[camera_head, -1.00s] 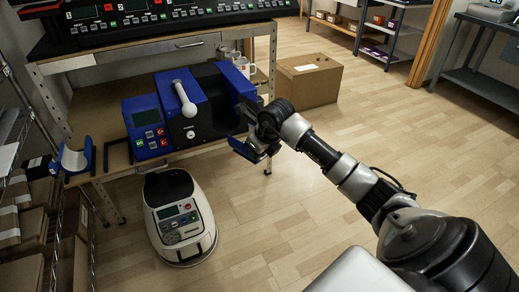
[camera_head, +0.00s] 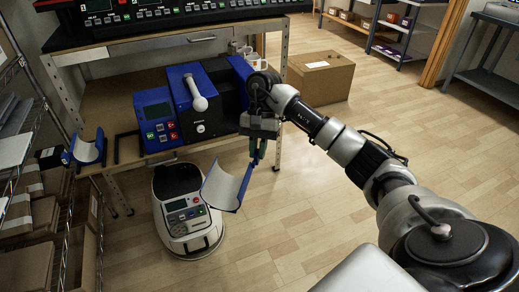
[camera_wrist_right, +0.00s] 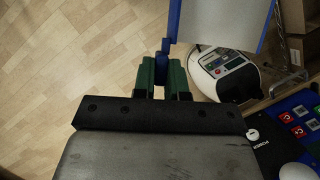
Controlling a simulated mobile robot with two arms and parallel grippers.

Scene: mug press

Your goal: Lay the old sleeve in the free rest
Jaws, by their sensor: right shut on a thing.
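My right gripper (camera_head: 257,150) is shut on a curved sleeve (camera_head: 222,190) with a pale inner face and blue edges. The sleeve hangs tilted below and left of the fingers, in front of the bench and clear of it. In the right wrist view the green fingers (camera_wrist_right: 163,78) pinch the sleeve's blue tab, and its pale face (camera_wrist_right: 225,22) extends to the upper right. A similar sleeve (camera_head: 88,150) lies at the bench's left end; its support is mostly hidden. Beside it is a dark, empty-looking bracket (camera_head: 118,147), perhaps a rest. My left gripper is out of view.
The blue mug press (camera_head: 200,103) with its white handle stands on the bench, its control box (camera_head: 157,120) to the left. White mugs (camera_head: 247,54) stand behind. A white wheeled robot (camera_head: 187,212) sits on the floor below. A cardboard box (camera_head: 320,77) stands to the right; open floor lies in front.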

